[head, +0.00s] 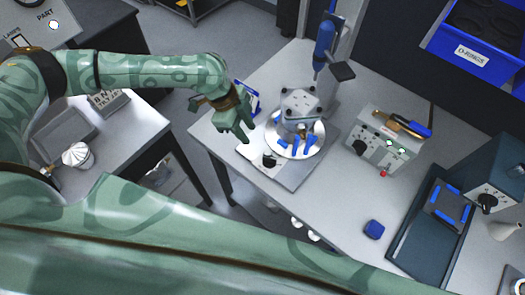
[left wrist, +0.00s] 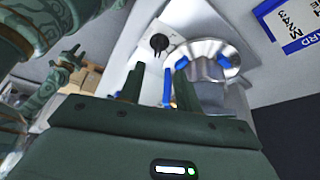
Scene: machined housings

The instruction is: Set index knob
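The index knob, a black round knob (head: 270,161), sits on the light base plate (head: 291,178) of a fixture, at the plate's front left. It also shows in the left wrist view (left wrist: 158,43), with a pale pointer mark. Behind it stands a round silver table (head: 279,146) with blue clamps (head: 296,143) and a grey machined housing (head: 301,103) on top. My left gripper (head: 242,133) is over the left of the plate, apart from the knob. In its wrist view the fingers (left wrist: 158,88) are apart with nothing between them. A green gripper-like part, seemingly my right gripper (left wrist: 70,62), shows small there.
A blue-handled driver (head: 324,45) on a stand rises behind the fixture. A blue-and-white card (head: 253,102) stands behind my left gripper. A control box (head: 383,142) with its own black knob is to the right.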

